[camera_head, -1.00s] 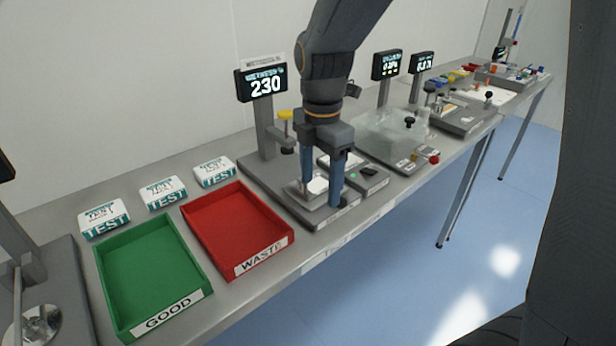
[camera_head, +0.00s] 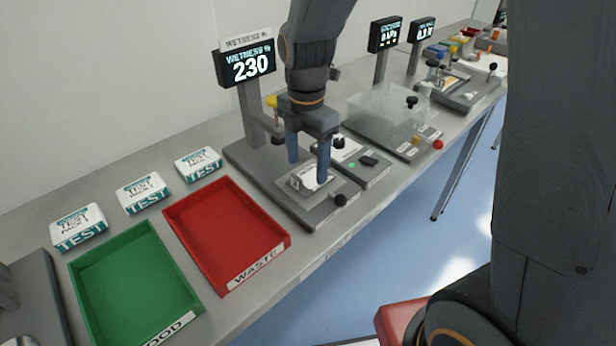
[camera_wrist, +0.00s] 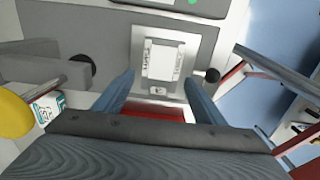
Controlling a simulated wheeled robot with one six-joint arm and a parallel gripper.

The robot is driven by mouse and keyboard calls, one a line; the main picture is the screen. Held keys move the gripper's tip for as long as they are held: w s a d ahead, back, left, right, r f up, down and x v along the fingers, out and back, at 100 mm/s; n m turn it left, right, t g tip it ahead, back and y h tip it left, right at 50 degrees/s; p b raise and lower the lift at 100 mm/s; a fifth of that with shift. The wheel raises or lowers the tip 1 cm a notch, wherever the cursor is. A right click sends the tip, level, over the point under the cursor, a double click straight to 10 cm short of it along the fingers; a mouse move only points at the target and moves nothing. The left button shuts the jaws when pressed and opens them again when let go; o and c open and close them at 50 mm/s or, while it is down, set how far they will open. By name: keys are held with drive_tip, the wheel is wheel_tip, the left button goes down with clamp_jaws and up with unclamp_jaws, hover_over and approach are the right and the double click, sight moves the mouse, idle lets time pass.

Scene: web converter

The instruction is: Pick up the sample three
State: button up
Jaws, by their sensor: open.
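No thing in view is legibly marked as sample three. A small white block with a printed label (camera_head: 312,177) lies on the grey plate of the wetness station; it also shows in the wrist view (camera_wrist: 163,60), its lettering too small to read surely. My gripper (camera_head: 308,172) is open and empty, pointing down over this block. In the wrist view its blue fingertips (camera_wrist: 158,84) are spread wide, one toward each side of the block's near end. Three white-and-teal TEST packs, left (camera_head: 79,227), middle (camera_head: 143,193) and right (camera_head: 199,164), stand in a row at the bench's back left.
A red WASTE tray (camera_head: 281,247) and a green GOOD tray (camera_head: 188,297) look empty. The wetness display (camera_head: 247,67) reads 230 on a post behind my gripper. A black knob (camera_head: 341,200) is near the block. A clear box (camera_head: 385,118) stands to the right.

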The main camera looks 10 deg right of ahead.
sight(308, 181)
drive_tip(key=shift+s+f+p, duration=0.1)
drive_tip(key=shift+f+p, duration=0.25)
drive_tip(key=shift+f, duration=1.25)
drive_tip(key=shift+d, duration=0.1)
drive_tip(key=c, duration=0.8)
drive_tip(key=shift+r, duration=0.1)
